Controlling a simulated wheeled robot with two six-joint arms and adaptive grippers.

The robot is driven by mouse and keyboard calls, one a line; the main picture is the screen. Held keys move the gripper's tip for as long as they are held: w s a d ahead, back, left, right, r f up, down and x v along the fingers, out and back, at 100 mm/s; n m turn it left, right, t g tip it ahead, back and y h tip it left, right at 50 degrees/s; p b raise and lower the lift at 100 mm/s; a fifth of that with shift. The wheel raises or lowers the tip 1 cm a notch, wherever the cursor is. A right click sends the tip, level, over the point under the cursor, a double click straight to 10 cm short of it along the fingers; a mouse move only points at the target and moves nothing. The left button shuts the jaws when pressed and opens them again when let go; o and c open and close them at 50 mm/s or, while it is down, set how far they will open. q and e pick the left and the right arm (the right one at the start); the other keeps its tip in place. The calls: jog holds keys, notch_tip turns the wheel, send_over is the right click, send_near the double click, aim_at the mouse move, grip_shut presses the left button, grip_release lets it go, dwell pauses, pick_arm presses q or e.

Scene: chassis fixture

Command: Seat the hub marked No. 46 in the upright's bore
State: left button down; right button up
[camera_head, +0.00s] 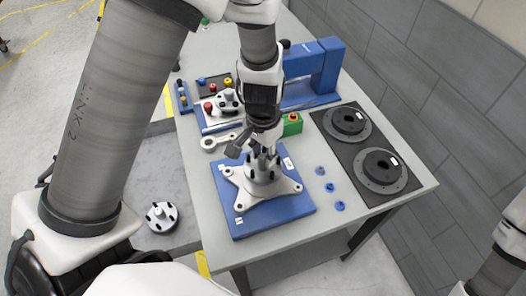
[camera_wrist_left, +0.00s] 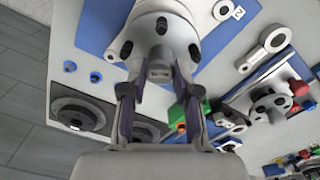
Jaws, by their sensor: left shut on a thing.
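My left gripper (camera_head: 262,150) points down over the blue fixture plate (camera_head: 245,225) and is shut on a hub. The hub (camera_wrist_left: 160,45) is a pale grey disc with black studs, held between the fingertips in the left wrist view. No number can be read on it. The upright (camera_head: 285,187) is a light grey casting with several arms, lying on the blue plate. The held hub is over its middle. The gripper and hub hide the bore, so I cannot tell how deep the hub sits. My right gripper is out of view.
Another studded hub (camera_head: 162,217) lies on the lower grey surface at left. Two black discs (camera_head: 382,170) lie on a dark mat at right. Small blue parts (camera_head: 331,187) lie beside the plate. A green box (camera_head: 292,125) and a blue press (camera_head: 315,70) stand behind.

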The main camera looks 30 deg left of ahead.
aim_at(262, 157)
pick_arm(q)
jog(key=shift+w+a+f, duration=0.15)
jog(key=shift+w, duration=0.15)
jog(key=shift+s+b, duration=0.3)
jog(key=shift+s, duration=0.1)
jog(key=shift+w, duration=0.1)
jog(key=shift+f+b, duration=0.45)
jog(key=shift+f, duration=0.2)
jog(key=shift+f+b, duration=0.65)
jog(key=shift+f, duration=0.05)
dwell(0.7)
jog(key=c, duration=0.8)
grip_release()
jog(key=shift+o, duration=0.2)
